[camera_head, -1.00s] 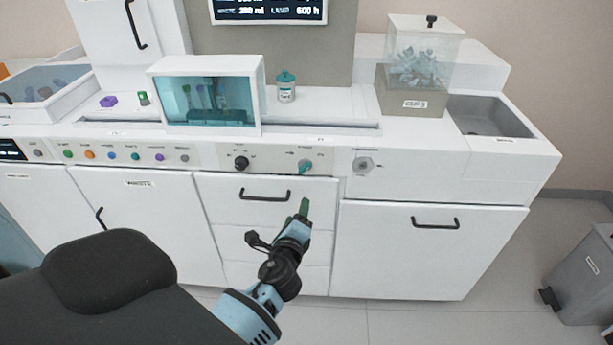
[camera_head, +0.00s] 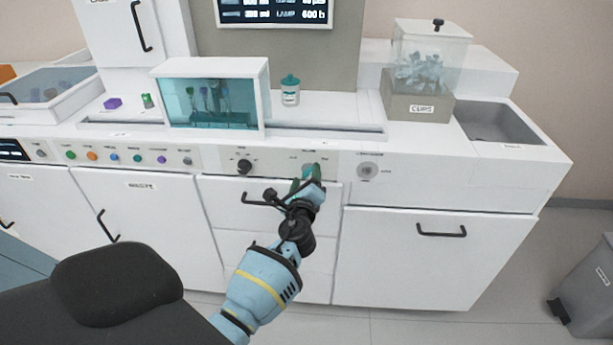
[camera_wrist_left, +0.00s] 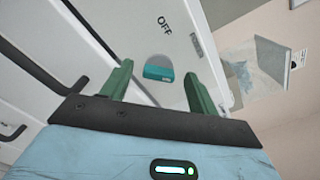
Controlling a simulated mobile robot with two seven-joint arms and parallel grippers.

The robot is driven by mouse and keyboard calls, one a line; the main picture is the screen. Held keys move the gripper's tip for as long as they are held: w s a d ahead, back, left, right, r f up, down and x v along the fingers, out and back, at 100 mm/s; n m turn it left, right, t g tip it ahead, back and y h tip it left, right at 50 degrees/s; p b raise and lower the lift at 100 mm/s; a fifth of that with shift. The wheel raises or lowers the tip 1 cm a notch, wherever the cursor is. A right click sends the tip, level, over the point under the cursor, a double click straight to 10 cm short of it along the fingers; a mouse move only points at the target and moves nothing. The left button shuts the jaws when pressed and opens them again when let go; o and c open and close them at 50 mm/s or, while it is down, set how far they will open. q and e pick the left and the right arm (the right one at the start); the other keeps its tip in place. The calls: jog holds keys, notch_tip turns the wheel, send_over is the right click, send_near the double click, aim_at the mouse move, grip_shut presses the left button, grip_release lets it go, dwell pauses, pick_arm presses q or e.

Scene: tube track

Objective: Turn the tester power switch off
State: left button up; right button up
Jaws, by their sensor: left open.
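The tester power switch is a teal rotary knob (camera_wrist_left: 158,73) on the front panel. My left gripper (camera_head: 304,178) is open in front of the panel, one finger to each side of the knob in the wrist view. I cannot tell whether the fingers touch it. In the head view the gripper mostly hides the knob. My right gripper is not in view.
A black knob (camera_head: 244,167) sits left of the switch and a round grey fitting (camera_head: 368,170) sits right of it. Drawer handles (camera_head: 441,231) stick out below. A glass-fronted tester box (camera_head: 210,95) and a teal-lidded jar (camera_head: 290,90) stand on the counter above.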

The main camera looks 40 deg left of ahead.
pick_arm(q)
jog(key=shift+x, duration=0.75)
jog(key=shift+c, duration=0.4)
jog(key=c, duration=0.9)
